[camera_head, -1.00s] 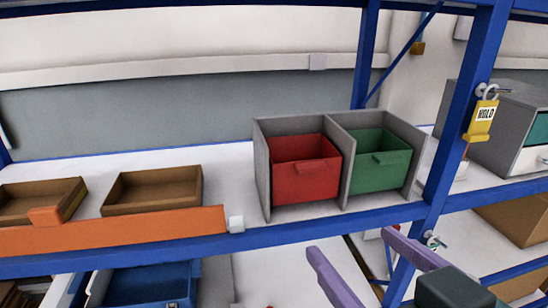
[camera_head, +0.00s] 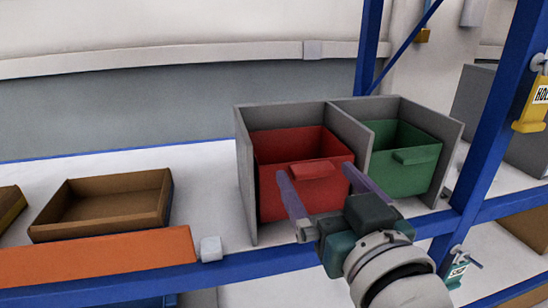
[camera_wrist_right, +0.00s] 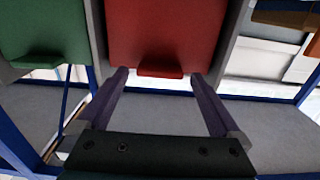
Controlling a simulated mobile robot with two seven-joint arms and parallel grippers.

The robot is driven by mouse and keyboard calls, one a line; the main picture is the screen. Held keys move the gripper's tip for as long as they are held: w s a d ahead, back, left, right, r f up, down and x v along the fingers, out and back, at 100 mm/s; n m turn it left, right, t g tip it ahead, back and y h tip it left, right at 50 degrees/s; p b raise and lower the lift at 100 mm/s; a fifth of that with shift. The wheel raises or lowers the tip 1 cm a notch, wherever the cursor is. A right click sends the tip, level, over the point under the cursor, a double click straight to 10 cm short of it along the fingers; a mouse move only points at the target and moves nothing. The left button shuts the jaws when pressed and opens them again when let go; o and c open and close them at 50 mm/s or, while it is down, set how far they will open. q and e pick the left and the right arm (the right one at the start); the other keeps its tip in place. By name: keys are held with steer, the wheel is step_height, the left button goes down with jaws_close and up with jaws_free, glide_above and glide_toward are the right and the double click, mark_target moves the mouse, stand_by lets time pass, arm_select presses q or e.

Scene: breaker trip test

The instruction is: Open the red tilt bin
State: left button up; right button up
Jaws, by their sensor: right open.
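The red tilt bin (camera_head: 300,149) sits in the left compartment of a grey two-bay housing on the shelf, with a small red handle lip (camera_head: 313,171) on its front. In the right wrist view the bin's red front (camera_wrist_right: 160,35) fills the top middle, and its handle (camera_wrist_right: 160,71) lies between and just beyond the fingertips. My right gripper (camera_head: 318,174) is open and empty, its purple fingers on either side of the handle in front of the bin; I cannot tell whether they touch the bin. My left gripper is not in view.
A green bin (camera_head: 404,160) stands in the right bay. The grey housing (camera_head: 244,190) has walls close around both bins. A brown tray (camera_head: 105,202) and an orange strip (camera_head: 95,258) are at the left. A blue post (camera_head: 490,120) with a yellow tag rises at the right.

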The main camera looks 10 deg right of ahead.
steer(key=shift+w, duration=0.65)
jaws_close()
stand_by(0.4)
